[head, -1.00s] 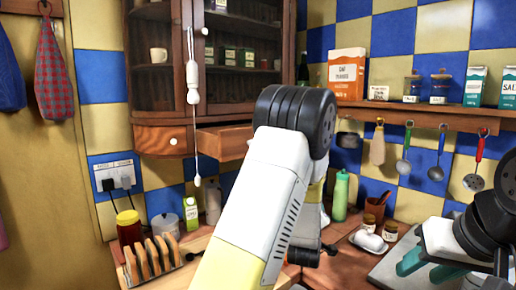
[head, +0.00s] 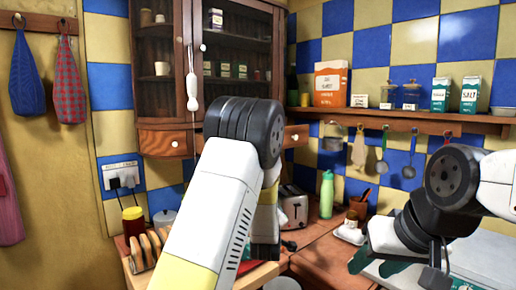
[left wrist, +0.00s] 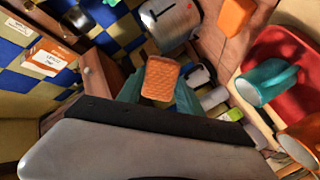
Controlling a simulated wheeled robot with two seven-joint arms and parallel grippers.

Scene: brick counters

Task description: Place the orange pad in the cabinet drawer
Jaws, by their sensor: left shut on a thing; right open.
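The orange pad (left wrist: 163,78), a waffle-textured block, is in the left wrist view between the teal fingers of my left gripper (left wrist: 160,92), which is shut on it. In the head view my left arm hides the pad and these fingertips. The wooden cabinet (head: 186,80) hangs in the corner. Its left drawer (head: 160,143) looks shut. A drawer front with a white knob (head: 296,136) shows right of my left arm; the arm hides most of that drawer. A wooden drawer (left wrist: 100,72) is beside the pad in the left wrist view. My right gripper (head: 415,272) is open, low at right.
A toaster (head: 293,206), a green bottle (head: 326,194) and a toast rack (head: 150,250) stand on the counter below. A shelf (head: 400,116) with hanging utensils runs along the right wall. A red tray (left wrist: 265,50) holds a teal mug (left wrist: 268,82).

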